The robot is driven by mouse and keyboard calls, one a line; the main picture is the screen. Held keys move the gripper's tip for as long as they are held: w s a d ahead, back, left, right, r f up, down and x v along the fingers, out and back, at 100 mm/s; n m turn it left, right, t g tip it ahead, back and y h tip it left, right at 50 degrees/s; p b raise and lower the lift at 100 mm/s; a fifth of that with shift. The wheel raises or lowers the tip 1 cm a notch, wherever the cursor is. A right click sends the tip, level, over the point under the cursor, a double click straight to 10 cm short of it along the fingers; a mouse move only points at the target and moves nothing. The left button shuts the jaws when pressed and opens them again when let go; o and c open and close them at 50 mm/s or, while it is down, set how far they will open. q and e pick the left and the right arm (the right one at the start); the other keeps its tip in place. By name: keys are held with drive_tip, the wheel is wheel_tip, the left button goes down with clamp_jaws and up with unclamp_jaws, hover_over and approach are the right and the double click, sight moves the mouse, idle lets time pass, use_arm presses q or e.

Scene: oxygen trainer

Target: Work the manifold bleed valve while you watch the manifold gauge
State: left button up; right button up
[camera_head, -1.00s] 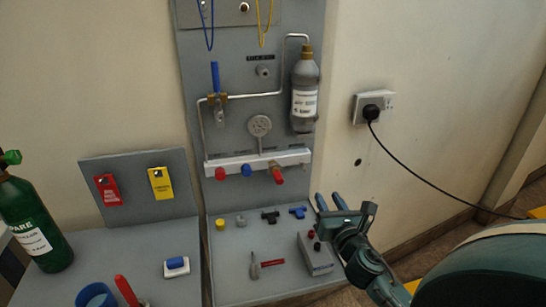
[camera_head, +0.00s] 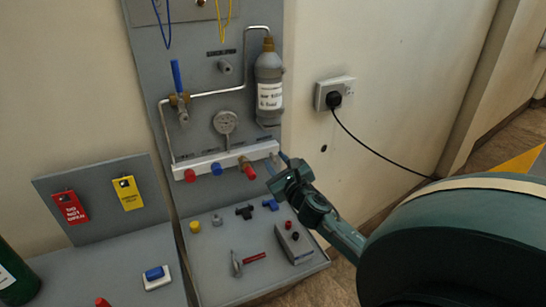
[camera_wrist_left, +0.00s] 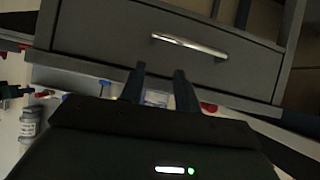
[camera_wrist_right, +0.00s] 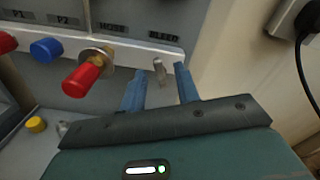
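The manifold gauge (camera_head: 226,122) is a small round grey dial on the panel in the head view; its reading is too small to tell. Below it runs the white manifold (camera_head: 210,165). In the right wrist view the bleed valve (camera_wrist_right: 159,72) is a small metal stem under the "BLEED" label. My right gripper (camera_head: 277,167) is open at the manifold's right end. In the right wrist view its blue fingers (camera_wrist_right: 160,88) stand apart, with the stem in line with the gap; contact cannot be told. My left gripper (camera_wrist_left: 160,88) is open and empty, out of the head view.
A red knob (camera_wrist_right: 82,78) at "HOSE" and a blue knob (camera_wrist_right: 46,50) at "P2" sit left of the bleed valve. A grey bottle (camera_head: 269,85) hangs above. A wall plug (camera_head: 333,99) with a black cable is at right. A drawer (camera_wrist_left: 170,45) faces my left gripper.

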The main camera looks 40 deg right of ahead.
drive_tip(key=shift+x, duration=1.4)
drive_tip(key=shift+c, duration=0.2)
clamp_jaws()
